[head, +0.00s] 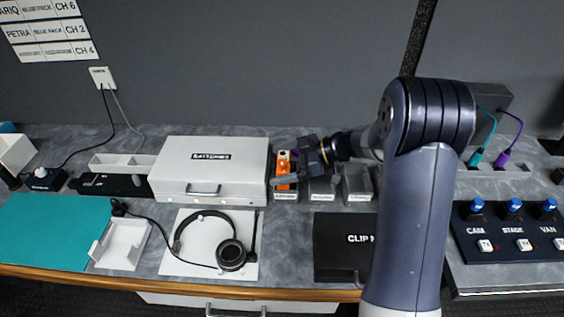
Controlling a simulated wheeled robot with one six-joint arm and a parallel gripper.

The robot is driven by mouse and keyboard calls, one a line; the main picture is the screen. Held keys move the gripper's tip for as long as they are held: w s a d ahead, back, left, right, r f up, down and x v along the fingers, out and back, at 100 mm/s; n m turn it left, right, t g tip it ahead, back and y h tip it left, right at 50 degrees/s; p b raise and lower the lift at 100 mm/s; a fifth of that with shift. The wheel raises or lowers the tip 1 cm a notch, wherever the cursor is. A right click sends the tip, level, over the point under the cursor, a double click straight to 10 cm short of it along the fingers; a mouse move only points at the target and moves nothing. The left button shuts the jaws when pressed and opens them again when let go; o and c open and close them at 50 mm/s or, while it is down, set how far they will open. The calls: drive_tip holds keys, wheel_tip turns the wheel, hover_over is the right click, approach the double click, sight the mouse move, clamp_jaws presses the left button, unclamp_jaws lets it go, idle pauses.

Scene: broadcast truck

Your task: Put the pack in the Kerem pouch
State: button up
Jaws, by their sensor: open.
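An orange pack (283,163) stands in the leftmost of three small grey holders, right of the batteries case. My gripper (288,174) is open at this holder, with its fingers close to the pack. I cannot tell whether they touch it. The middle holder (321,197) is partly hidden by my gripper, and the right holder (357,196) looks empty. The labels on the holders are too small to read, so I cannot tell whether one of them is the Kerem pouch.
A white case (210,165) marked BATTERIES stands left of the holders. A headset (231,255) lies on a white mat in front of it. A black box (335,245) is partly hidden by my arm. A button panel (515,232) is at right. The teal mat (55,232) is bare.

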drive_tip(key=shift+r, duration=0.2)
drive_tip(key=v, duration=1.2)
drive_tip(key=shift+b, duration=0.35)
drive_tip(key=shift+f, duration=0.1)
